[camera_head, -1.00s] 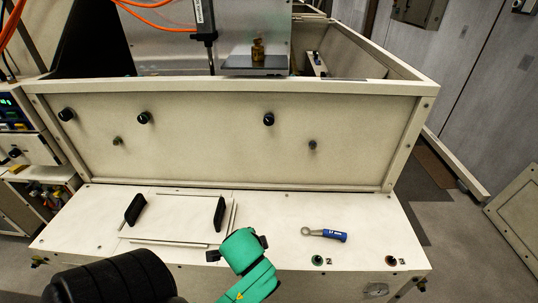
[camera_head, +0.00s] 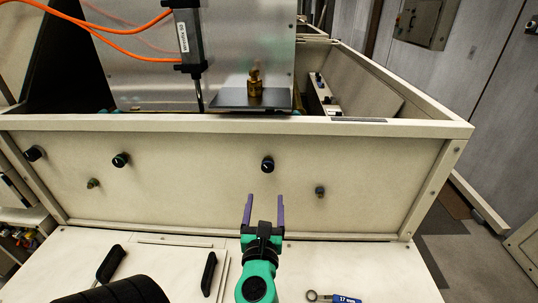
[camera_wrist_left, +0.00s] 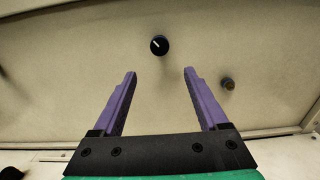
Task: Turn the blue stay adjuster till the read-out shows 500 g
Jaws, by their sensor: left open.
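My left gripper (camera_head: 265,197) points at the upright cream panel, its purple fingers apart and empty. It also shows in the left wrist view (camera_wrist_left: 159,72). A black knob with a white mark (camera_head: 267,164) lies just beyond the fingertips; the wrist view shows it ahead of the gap (camera_wrist_left: 160,45), not between the fingers. A small stud with a bluish tint (camera_head: 320,192) sits lower right on the panel, apart from the gripper; I cannot tell whether it is the blue stay adjuster. No read-out is visible now. My right gripper is not in view.
Two more black knobs (camera_head: 121,160) (camera_head: 34,153) and a small stud (camera_head: 93,184) are on the panel's left. A brass weight (camera_head: 255,84) stands on a dark plate (camera_head: 228,101) behind it. A blue-handled wrench (camera_head: 345,299) and black handles (camera_head: 209,273) are on the ledge.

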